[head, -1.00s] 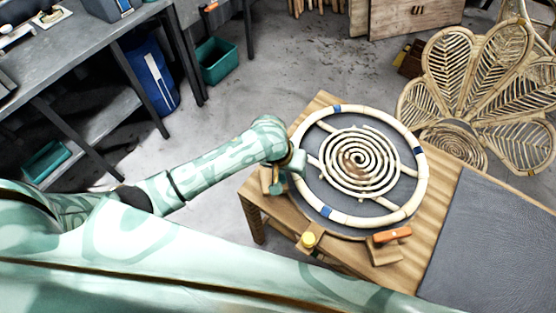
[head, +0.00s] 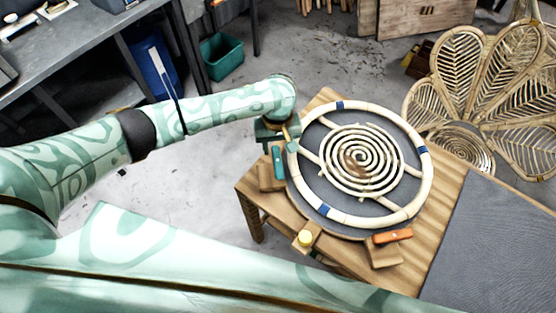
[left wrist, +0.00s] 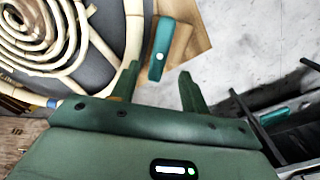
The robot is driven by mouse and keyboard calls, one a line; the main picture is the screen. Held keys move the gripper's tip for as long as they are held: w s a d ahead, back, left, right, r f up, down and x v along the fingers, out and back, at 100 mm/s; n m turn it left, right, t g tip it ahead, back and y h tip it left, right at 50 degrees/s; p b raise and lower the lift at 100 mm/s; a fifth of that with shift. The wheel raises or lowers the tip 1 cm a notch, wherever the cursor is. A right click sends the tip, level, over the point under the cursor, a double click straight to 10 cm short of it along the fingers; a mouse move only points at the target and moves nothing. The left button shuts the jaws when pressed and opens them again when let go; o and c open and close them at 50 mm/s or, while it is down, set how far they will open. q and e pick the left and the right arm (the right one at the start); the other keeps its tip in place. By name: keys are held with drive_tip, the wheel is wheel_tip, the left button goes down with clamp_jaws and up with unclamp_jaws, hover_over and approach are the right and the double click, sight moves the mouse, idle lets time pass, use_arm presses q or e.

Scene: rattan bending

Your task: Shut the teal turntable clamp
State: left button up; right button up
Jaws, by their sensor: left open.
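The teal turntable clamp (head: 278,162) is a short teal lever on a wooden block at the left edge of the grey turntable (head: 318,188). My left gripper (left wrist: 158,78) is open and empty; in the head view the left gripper (head: 284,138) is at the clamp's far end. My right gripper is out of view.
A rattan ring with a spiral (head: 362,160) lies on the turntable. An orange clamp (head: 393,236) and a yellow knob (head: 305,238) sit at the near side of the wooden table (head: 440,205). A rattan petal chair back (head: 480,75) stands behind.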

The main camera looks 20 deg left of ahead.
sight(277, 160)
use_arm(q)
wheel_tip(277, 160, down, 6)
drive_tip(key=shift+b, duration=1.15)
drive_tip(key=c, duration=1)
